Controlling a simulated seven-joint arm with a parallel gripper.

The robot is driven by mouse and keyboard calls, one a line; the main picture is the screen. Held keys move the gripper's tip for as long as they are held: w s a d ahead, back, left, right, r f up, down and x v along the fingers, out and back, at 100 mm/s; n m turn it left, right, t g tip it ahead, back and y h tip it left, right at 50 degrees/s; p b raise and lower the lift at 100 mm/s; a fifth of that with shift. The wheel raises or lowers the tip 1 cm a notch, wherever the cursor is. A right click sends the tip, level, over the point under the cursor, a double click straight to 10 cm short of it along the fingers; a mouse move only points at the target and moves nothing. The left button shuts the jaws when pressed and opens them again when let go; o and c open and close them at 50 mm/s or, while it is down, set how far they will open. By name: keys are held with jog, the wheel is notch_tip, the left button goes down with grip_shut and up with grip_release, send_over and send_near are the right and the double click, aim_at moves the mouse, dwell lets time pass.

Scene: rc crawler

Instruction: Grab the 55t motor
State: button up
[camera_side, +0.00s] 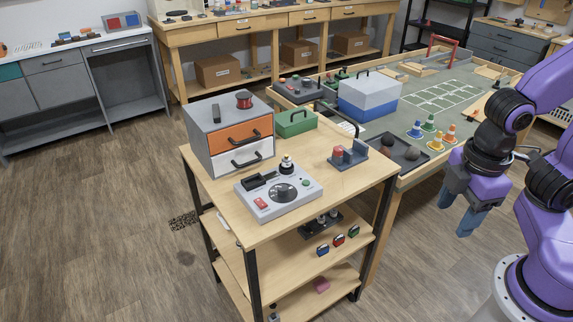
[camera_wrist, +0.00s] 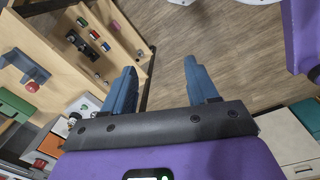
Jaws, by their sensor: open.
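Three small motor-like cans stand in a row on the middle shelf of the wooden cart: a blue one (camera_side: 322,250), a red one (camera_side: 339,241) and a green one (camera_side: 353,231). Their markings are too small to read, so I cannot tell which is the 55t motor. In the wrist view, small coloured items (camera_wrist: 105,46) show on the shelf at upper left. My gripper (camera_side: 459,211) is open and empty, pointing down to the right of the cart and well apart from the cans. In the wrist view its blue fingers (camera_wrist: 160,72) are spread with bare floor between them.
The wooden cart (camera_side: 257,236) has a top and shelves with black posts at its corners. Its top carries a drawer box (camera_side: 228,132), a grey device (camera_side: 279,190) and a red-topped stand (camera_side: 347,155). A track table (camera_side: 440,100) stands behind.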

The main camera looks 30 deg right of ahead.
jog(key=w+a+f+n+t+h, duration=0.1)
jog(key=w+a+n+t+h, duration=0.15)
jog(key=w, duration=0.55)
jog(key=w+a+f+n+t+h, duration=0.1)
jog(key=w+f+n+t+h, duration=0.2)
jog(key=w, duration=0.5)
jog(key=n+t, duration=0.6)
jog(key=n, duration=0.5)
send_near(287, 158)
jog(key=shift+h, duration=0.45)
jog(key=x, duration=0.9)
jog(key=shift+w+a+f, duration=0.1)
jog(key=shift+a, duration=0.2)
grip_shut()
